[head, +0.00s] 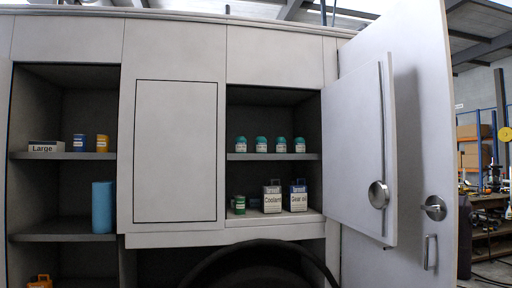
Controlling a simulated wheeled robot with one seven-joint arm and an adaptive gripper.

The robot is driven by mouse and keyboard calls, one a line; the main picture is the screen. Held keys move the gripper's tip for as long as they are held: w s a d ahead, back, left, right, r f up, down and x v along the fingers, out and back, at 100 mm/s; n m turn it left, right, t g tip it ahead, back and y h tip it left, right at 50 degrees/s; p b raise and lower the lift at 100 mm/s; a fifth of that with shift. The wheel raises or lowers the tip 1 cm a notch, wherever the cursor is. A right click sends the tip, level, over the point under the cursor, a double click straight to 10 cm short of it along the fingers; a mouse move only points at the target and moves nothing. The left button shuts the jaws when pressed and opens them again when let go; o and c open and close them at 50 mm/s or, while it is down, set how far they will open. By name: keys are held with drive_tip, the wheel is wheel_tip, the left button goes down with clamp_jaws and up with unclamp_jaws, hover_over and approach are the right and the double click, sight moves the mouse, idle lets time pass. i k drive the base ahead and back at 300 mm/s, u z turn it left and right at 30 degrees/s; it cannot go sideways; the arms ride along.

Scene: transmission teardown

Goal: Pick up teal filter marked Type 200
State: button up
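Several teal filters stand upright in a row on the upper shelf of the open right compartment in the head view. They are a leftmost teal filter (240,144), a second teal filter (261,144), a third teal filter (281,145) and a rightmost teal filter (299,145). Each has a teal top and a pale label band. The labels are too small to read, so I cannot tell which one is Type 200. My gripper is not in view.
Below the filters stand a green can (239,205), a coolant can (272,198) and a gear oil can (298,197). An open cabinet door (355,150) stands right of the compartment. A closed panel (176,150) is on its left. Left shelves hold a blue cylinder (102,207).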

sight(260, 142)
drive_tip(key=u, duration=0.65)
drive_tip(key=i, duration=0.7)
drive_tip(key=u, duration=0.85)
drive_tip(key=i, duration=1.05)
drive_tip(key=z, duration=0.8)
drive_tip(key=i, duration=0.85)
drive_tip(key=z, duration=0.9)
